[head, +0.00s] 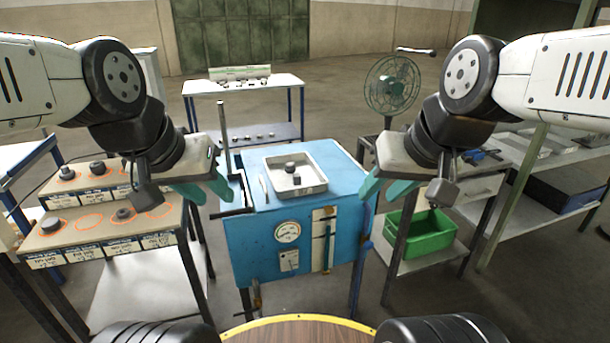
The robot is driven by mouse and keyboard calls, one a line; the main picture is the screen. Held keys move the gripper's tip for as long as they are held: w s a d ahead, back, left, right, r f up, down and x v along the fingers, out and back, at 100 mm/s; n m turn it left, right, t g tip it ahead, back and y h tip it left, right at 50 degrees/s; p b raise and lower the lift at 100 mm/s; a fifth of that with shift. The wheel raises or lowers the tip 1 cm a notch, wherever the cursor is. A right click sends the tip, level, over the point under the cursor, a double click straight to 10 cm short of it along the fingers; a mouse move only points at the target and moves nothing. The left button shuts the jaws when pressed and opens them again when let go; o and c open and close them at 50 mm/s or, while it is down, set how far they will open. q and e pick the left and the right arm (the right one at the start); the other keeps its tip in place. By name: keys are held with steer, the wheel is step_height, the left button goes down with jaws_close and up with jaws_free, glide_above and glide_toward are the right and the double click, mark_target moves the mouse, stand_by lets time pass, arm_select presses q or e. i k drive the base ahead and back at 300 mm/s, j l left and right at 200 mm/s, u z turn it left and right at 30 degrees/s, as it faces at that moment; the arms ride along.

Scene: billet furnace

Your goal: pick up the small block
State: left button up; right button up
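Two small dark blocks sit close together in a white tray (314,186) on top of the blue furnace cabinet (262,235). One small block (289,167) is slightly farther back, and the other dark block (296,180) is just in front of it. I cannot tell whether they touch. My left gripper (207,191) hangs to the left of the cabinet top, its teal fingers apart and empty. My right gripper (384,191) hangs to the right of the cabinet top, also open and empty. Both are clear of the tray.
A thin rod (264,189) lies left of the tray, near a lever (232,212). A labelled rack (100,225) with dark pieces stands left. A green bin (425,233) and fan (392,85) are right. A white table (243,84) stands behind.

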mark_target(296, 177)
steer(key=u, duration=1.9)
steer(key=z, duration=1.85)
steer(key=i+j+u, duration=0.1)
steer(key=i+j, duration=0.3)
steer(key=i+j+u, duration=0.1)
steer(key=i+j, duration=0.2)
steer(key=i, duration=0.35)
